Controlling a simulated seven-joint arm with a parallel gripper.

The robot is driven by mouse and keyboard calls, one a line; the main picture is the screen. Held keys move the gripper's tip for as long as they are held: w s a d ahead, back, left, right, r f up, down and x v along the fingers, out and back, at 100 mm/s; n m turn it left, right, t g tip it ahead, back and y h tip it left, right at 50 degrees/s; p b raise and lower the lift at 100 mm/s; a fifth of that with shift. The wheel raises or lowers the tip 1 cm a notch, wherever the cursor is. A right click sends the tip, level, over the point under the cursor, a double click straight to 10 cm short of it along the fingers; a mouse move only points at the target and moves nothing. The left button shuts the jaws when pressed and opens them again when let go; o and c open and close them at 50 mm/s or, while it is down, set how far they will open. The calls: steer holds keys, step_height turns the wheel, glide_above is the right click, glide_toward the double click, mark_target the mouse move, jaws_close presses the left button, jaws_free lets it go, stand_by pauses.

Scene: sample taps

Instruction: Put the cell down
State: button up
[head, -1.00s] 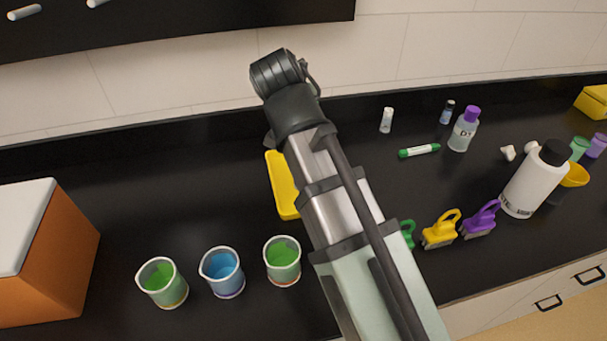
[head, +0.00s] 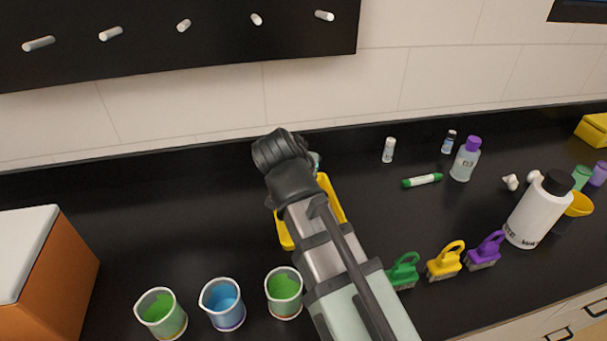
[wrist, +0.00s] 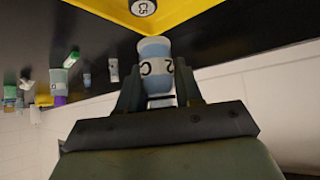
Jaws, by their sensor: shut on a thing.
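The cell (wrist: 155,65), a small pale-blue cylinder with a white band marked in dark characters, is between the two dark fingers of my gripper (wrist: 158,88) in the wrist view. My gripper is shut on it. A yellow tray (wrist: 205,12) lies just beyond the cell there, with a round white-topped piece marked C5 (wrist: 143,7) at the picture's top edge. In the head view the yellow tray (head: 333,198) shows on both sides of my arm, which hides its middle and most of my gripper. Whether the cell touches the tray cannot be told.
Three beakers, two green (head: 162,314) (head: 284,292) and one blue (head: 223,304), stand in front. An orange box (head: 50,290) is left. Counter between box and tray is clear.

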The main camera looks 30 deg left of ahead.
steer(key=shift+f, duration=1.2)
steer(key=shift+f, duration=0.3)
steer(key=o, duration=1)
steer(key=shift+r, duration=0.15)
steer(key=shift+r, duration=0.2)
steer(key=v, duration=1.2)
steer(key=shift+a, duration=0.1)
